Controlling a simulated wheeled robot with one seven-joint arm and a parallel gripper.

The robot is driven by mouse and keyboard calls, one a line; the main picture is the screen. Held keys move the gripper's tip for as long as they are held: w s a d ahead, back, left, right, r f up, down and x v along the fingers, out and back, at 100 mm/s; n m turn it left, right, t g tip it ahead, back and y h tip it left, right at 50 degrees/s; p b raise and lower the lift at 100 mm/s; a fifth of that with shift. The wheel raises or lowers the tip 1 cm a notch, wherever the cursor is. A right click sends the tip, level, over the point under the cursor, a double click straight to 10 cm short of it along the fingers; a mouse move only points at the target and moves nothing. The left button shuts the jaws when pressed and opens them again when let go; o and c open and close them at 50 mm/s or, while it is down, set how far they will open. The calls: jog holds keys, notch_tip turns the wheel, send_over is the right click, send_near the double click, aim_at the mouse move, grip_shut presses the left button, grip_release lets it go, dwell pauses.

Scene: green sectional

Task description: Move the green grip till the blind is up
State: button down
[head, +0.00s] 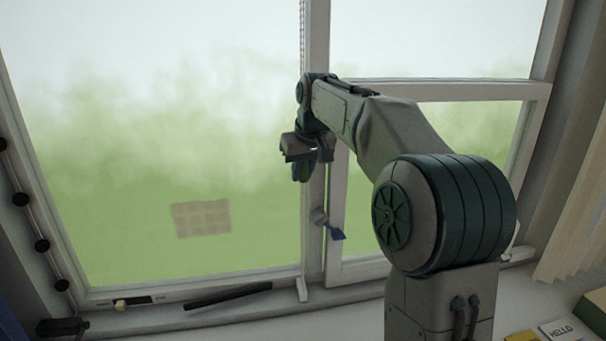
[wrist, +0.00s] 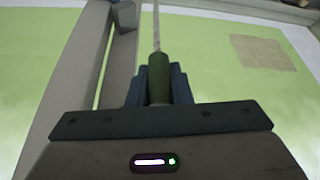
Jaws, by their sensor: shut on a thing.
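The green grip (wrist: 158,78) is a dark green cylinder on a thin pale cord (wrist: 155,25), seen in the wrist view. My gripper (head: 300,172) is shut on it, with a dark blue finger on each side. In the head view my gripper is in front of the window, left of the middle post, and the grip cannot be clearly made out there. A beaded chain (head: 302,35) hangs from the top of the head view down towards my gripper. No blind fabric shows over the visible glass.
A window post (head: 315,235) with a blue-handled latch (head: 330,228) stands close to my gripper. A dark bar (head: 228,295) lies on the sill. A string of black balls (head: 42,245) runs down the left side. A book (head: 592,310) is at lower right.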

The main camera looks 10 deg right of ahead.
notch_tip(320, 180, up, 7)
jog(key=shift+r, duration=0.1)
dwell(0.3)
jog(key=c, duration=1.3)
grip_release()
jog(key=v, duration=1.3)
jog(key=shift+s+r, duration=0.2)
jog(key=shift+r, duration=0.1)
